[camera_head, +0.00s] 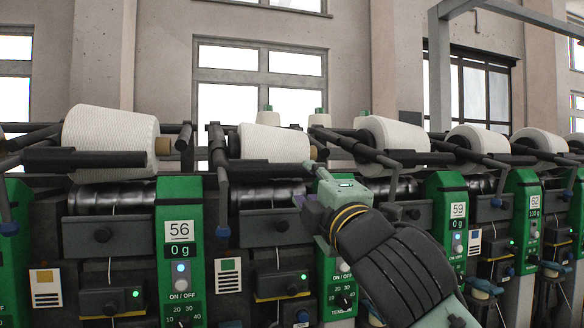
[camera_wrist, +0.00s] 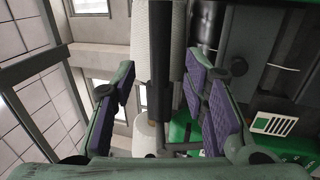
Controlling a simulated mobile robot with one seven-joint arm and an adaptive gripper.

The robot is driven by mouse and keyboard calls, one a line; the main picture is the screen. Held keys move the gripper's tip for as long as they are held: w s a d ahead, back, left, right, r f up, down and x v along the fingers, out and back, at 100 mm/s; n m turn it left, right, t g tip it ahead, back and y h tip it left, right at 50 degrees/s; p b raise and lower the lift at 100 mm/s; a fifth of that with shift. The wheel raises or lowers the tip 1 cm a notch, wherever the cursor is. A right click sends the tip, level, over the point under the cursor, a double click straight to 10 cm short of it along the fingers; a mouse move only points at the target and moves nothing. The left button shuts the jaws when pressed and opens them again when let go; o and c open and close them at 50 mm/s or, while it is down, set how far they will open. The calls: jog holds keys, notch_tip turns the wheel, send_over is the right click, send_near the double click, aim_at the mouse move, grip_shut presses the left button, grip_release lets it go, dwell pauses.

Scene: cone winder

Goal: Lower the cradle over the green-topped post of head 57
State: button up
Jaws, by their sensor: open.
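A black cradle bar (camera_head: 270,166) crosses in front of the white yarn cone (camera_head: 274,144) just right of the panel marked 56. My gripper (camera_head: 312,190) is at this bar's right end. In the wrist view, my gripper (camera_wrist: 162,88) is open, with a purple-padded finger on each side of a dark bar (camera_wrist: 159,60). I cannot tell whether either pad touches it. A white cone (camera_wrist: 145,45) shows behind the bar. Small green-topped pieces (camera_head: 268,109) stand behind the cone; I cannot tell whether one is the post. My arm hides the number on the panel behind it.
Neighbouring cradles with white cones (camera_head: 392,138) crowd both sides. Open space lies above the cones.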

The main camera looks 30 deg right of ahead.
aim_at(297, 172)
jog(key=p+x, duration=0.2)
jog(key=x, duration=0.7)
jog(key=shift+p, duration=0.35)
jog(key=shift+c, duration=0.2)
grip_shut()
